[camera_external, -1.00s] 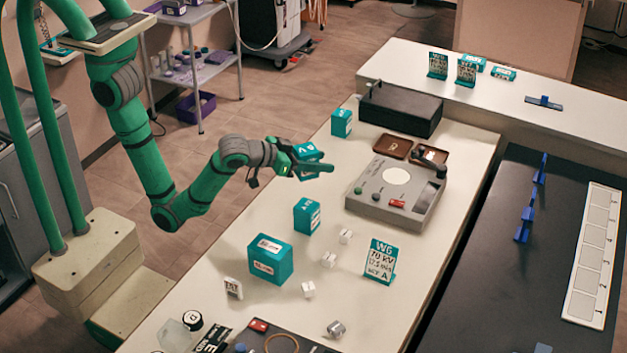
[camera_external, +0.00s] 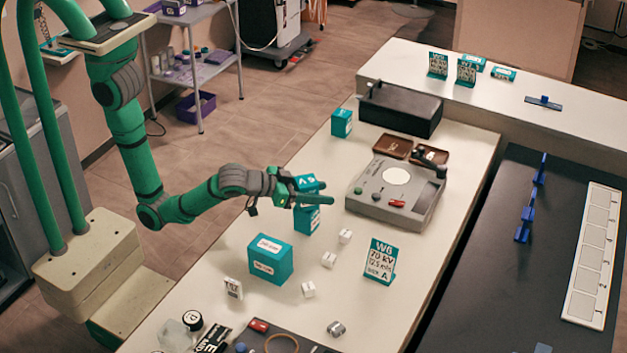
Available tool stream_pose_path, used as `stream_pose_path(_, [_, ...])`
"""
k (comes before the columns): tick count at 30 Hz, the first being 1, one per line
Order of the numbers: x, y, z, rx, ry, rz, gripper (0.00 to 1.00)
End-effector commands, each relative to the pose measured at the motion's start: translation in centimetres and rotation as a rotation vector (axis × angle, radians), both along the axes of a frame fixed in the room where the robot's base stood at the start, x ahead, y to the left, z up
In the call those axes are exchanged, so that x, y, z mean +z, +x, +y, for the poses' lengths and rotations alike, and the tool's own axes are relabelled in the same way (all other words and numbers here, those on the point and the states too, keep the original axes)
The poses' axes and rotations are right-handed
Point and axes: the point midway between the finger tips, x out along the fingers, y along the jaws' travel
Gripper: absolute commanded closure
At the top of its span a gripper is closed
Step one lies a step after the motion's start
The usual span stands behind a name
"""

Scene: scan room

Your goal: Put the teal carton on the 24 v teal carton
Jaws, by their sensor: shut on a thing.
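My gripper (camera_external: 316,193) is shut on a small teal carton (camera_external: 306,181) with a white-lettered face; its marking is too small to read surely. The held carton is tilted in the picture and partly covered by the green fingers. Just below it in the picture, another small teal carton (camera_external: 309,222) with a white label stands on the white bench, its upper part hidden by the gripper. I cannot tell whether the two touch. A larger teal carton (camera_external: 268,266) stands nearer the front, and another small teal carton (camera_external: 341,122) stands at the back edge. I cannot read which carton says 24 V.
Several white cubes (camera_external: 329,260) and a teal sign (camera_external: 380,262) stand right of the cartons. A grey device (camera_external: 385,213), brown trays (camera_external: 392,146) and a black box (camera_external: 402,106) lie behind. Open white bench (camera_external: 345,285) lies between the large carton and the sign.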

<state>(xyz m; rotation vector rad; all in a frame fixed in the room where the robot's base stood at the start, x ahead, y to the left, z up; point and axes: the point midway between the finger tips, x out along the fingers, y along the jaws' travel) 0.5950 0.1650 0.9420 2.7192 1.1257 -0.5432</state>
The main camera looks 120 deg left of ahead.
Motion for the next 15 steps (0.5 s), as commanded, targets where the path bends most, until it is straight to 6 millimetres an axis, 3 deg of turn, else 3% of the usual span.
stream_pose_path(9, [-0.21, 0.02, -0.01, 0.0, 0.0, -0.001, 0.79])
stream_pose_path(10, [-0.15, 0.03, 0.0, 0.0, 0.001, -0.002, 0.49])
stream_pose_path(11, [-0.14, 0.03, 0.0, 0.0, 0.001, -0.002, 0.42])
stream_pose_path(12, [-0.14, 0.03, 0.0, 0.0, 0.001, -0.002, 0.38])
stream_pose_path(15, [-0.13, 0.03, 0.0, 0.0, 0.0, -0.001, 0.38])
